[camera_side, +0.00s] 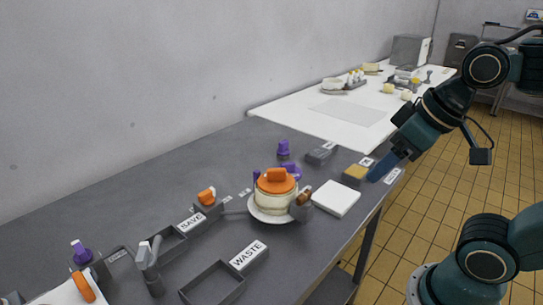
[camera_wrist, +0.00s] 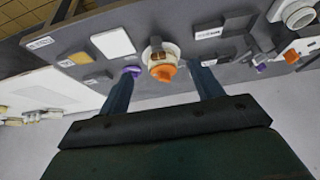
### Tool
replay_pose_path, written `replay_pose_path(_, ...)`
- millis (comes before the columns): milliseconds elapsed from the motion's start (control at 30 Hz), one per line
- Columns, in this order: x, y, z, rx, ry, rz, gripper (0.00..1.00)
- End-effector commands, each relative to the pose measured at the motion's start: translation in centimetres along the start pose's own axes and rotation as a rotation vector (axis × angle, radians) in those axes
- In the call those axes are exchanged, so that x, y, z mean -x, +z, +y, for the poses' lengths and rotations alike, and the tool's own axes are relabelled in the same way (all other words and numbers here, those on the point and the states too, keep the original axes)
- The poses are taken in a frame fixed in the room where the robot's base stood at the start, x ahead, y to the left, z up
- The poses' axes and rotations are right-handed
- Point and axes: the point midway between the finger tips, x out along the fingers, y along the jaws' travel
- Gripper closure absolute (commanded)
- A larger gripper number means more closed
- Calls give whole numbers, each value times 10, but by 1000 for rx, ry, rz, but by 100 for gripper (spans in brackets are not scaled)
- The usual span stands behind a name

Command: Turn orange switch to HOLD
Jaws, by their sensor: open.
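Several orange parts show, and I cannot tell for certain which one is the orange switch. In the side view, a small orange knob (camera_side: 207,196) sits on a grey block behind the SAVE label. A larger orange cap with a raised grip (camera_side: 276,180) tops a cream round body on a white plate. Another orange piece (camera_side: 83,287) lies at the lower left. No HOLD label is readable. My gripper (camera_side: 385,166) is open and empty near the table's right edge, apart from these parts. In the wrist view, its blue fingers (camera_wrist: 163,72) are spread, with the orange cap (camera_wrist: 162,72) showing between them.
Grey trays with SAVE (camera_side: 191,222) and WASTE (camera_side: 248,255) labels stand in front. A white square plate (camera_side: 336,198), a yellow-topped block (camera_side: 355,172) and a purple knob (camera_side: 283,148) are near the cap. The rear left of the grey table is clear.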

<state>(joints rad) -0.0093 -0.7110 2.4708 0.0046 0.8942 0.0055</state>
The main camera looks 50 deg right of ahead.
Motion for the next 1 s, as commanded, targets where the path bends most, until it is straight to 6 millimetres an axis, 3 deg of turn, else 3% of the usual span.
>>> replay_pose_path(467, -23, -96, -15, -3, -8, -33, 35)
replay_pose_path(767, -60, -159, -35, -4, -9, -53, 35)
replay_pose_path(1000, -102, -203, -56, -4, -8, -69, 35)
